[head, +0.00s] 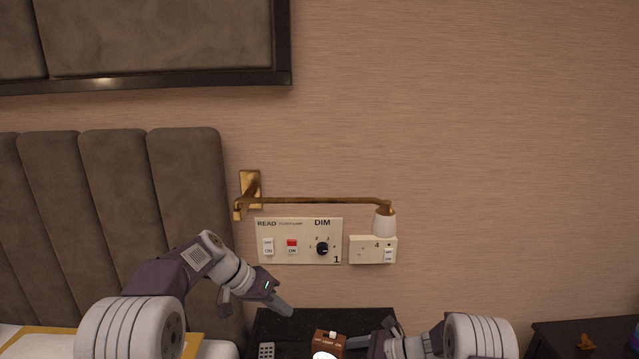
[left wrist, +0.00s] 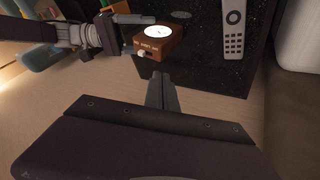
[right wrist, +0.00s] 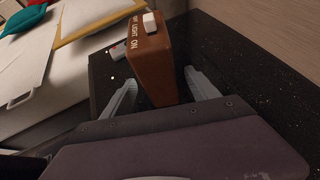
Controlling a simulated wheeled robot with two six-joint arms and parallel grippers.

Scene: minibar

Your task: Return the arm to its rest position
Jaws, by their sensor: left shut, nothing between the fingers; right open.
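My left arm comes in from the left in the head view. Its gripper (head: 286,307) is shut and empty, above the left part of the black bedside top and below the wall switch panel. Its closed fingers (left wrist: 160,82) also show in the left wrist view. My right gripper (head: 374,336) is low in the head view, beside a small brown box (head: 329,341) with a white switch and a glowing round face. In the right wrist view the open fingers (right wrist: 160,88) lie on either side of the box (right wrist: 153,68); contact cannot be told.
The black bedside top (head: 285,326) carries a remote (head: 266,350). A switch panel (head: 300,241), a smaller panel (head: 372,250) and a brass lamp arm (head: 315,200) are on the wall. The padded headboard (head: 185,185) stands left. Open air lies before the right wall.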

